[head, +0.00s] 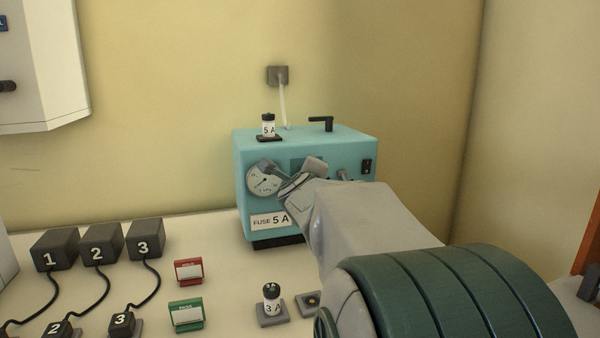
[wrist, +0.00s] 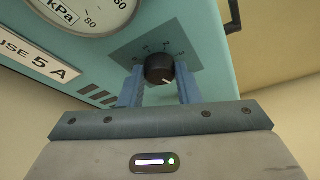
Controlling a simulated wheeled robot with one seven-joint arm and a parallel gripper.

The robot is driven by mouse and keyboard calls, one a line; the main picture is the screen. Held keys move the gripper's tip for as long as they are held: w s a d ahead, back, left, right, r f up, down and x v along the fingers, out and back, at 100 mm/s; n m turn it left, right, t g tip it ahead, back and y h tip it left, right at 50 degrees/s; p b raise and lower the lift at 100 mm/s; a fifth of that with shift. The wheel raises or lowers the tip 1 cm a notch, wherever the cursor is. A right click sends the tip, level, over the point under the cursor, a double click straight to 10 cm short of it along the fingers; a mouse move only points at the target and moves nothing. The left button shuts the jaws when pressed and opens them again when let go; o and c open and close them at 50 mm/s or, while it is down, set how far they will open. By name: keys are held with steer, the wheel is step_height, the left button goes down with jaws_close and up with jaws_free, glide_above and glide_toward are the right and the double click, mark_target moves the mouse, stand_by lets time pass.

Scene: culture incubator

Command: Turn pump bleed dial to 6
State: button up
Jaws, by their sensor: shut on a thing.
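The teal pump (head: 350,148) stands on the bench against the wall. Its bleed dial is a black round knob (wrist: 159,67) on a grey scale plate, with a pale pointer mark at its lower edge. In the head view my gripper (head: 292,174) reaches the pump's front from the right and hides the dial.
A kPa gauge (head: 263,180) sits left of the dial, above a "FUSE 5 A" label (head: 270,220). A black switch (head: 367,166) is at the panel's right. Numbered black blocks (head: 101,243), red (head: 188,271) and green (head: 186,315) card holders, and a 3 A fuse (head: 271,300) stand in front.

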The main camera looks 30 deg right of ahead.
steer(key=shift+s+d+r+m+y+p, duration=0.1)
steer(key=shift+d+m+y+p, duration=0.05)
steer(key=shift+m+y+p, duration=1.15)
steer(key=shift+d+r+m+y+p, duration=0.15)
steer(key=shift+m+y+p, duration=0.4)
steer(key=shift+m+p, duration=0.8)
steer(key=shift+s+d+r+m+y+p, duration=0.15)
steer(key=shift+m+y+p, duration=0.75)
steer(key=shift+m, duration=0.95)
steer(key=shift+w+f+y, duration=0.1)
steer(key=shift+f+y, duration=0.1)
steer(key=shift+y, duration=0.05)
steer(key=o, duration=1)
steer(key=shift+c, duration=0.2)
